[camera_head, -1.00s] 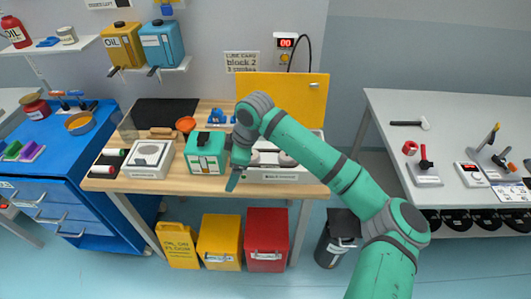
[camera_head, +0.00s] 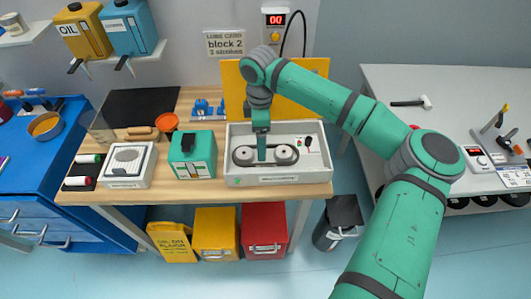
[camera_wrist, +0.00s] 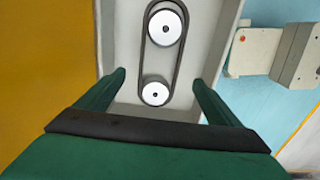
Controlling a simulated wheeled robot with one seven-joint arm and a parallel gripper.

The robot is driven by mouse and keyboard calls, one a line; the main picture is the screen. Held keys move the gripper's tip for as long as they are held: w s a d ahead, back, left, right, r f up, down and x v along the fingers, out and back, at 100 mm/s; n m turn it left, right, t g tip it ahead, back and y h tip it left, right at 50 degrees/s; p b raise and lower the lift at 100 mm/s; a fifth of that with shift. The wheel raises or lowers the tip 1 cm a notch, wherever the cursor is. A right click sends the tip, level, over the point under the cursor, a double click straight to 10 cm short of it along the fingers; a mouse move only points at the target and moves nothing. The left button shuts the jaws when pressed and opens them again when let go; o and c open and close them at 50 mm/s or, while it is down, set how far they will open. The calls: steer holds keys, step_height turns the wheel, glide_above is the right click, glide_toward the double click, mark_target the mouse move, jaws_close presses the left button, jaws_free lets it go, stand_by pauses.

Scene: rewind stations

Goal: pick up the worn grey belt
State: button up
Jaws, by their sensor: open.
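The worn grey belt (camera_wrist: 143,50) is a dark closed loop around two pale pulleys, one large (camera_wrist: 165,28) and one small (camera_wrist: 154,94), in the wrist view. In the head view the belt (camera_head: 262,164) lies inside a pale open box (camera_head: 280,179) on the wooden bench. My gripper (camera_wrist: 158,78) is open and empty, with its two fingers spread to either side of the loop's near end. In the head view my gripper (camera_head: 261,148) points down over the box between the pulleys. I cannot tell how far the fingertips are above the belt.
A red-and-black item (camera_head: 307,143) lies at the right inside the box. Bins (camera_head: 265,229) stand under the bench.

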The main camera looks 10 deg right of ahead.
steer(key=shift+s+f, duration=0.1)
steer(key=shift+f, duration=0.65)
steer(key=shift+d+f, duration=0.15)
steer(key=shift+f, duration=1.2)
steer(key=shift+d+f, duration=0.15)
steer(key=shift+f, duration=1.2)
